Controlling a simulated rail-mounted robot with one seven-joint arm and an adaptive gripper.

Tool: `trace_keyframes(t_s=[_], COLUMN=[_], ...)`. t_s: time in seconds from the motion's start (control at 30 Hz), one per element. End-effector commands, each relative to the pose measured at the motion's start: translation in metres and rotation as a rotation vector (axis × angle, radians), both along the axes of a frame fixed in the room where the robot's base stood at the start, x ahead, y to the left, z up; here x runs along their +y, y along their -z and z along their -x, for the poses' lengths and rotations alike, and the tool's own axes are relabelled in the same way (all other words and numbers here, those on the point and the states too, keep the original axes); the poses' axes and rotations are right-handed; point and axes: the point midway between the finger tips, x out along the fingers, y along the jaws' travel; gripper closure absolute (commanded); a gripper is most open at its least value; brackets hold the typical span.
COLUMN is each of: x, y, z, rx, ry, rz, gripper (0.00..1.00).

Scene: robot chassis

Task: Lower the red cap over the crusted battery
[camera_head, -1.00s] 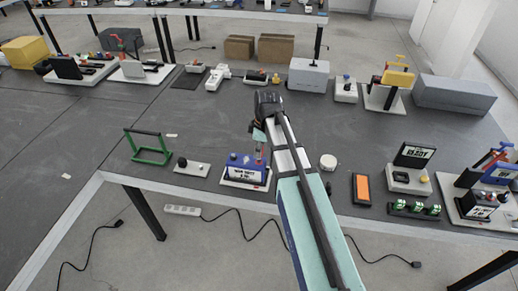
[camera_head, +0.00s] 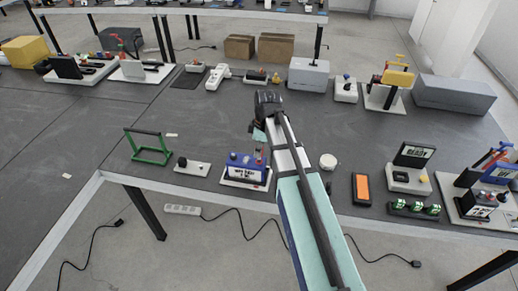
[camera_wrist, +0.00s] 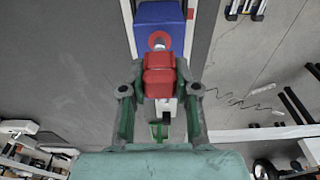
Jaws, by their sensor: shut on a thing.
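The blue battery (camera_head: 240,160) with a white label stands on a white base near the table's front edge in the head view. In the wrist view its blue body (camera_wrist: 158,14) is at the top, with a red ring around a pale post (camera_wrist: 159,41) at its near end. My gripper (camera_wrist: 160,88) is shut on the red cap (camera_wrist: 160,76), which lies between both fingers. The cap is just below the ring in the picture; whether they touch is not clear. In the head view my gripper (camera_head: 260,150) is beside the battery's right end, and my arm partly hides it.
A green frame (camera_head: 149,158) and a small white block with a black knob (camera_head: 191,167) stand left of the battery. A white round piece (camera_head: 328,161) and an orange-faced device (camera_head: 362,188) lie right of my arm.

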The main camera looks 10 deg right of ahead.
Motion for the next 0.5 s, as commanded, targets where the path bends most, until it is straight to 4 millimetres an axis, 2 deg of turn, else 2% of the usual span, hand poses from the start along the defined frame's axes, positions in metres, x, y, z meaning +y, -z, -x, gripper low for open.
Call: trace_keyframes(t_s=[0.5], x=[0.000], y=[0.011], z=[0.000], rx=[0.000], ry=[0.000], rz=[0.000], gripper=[0.88])
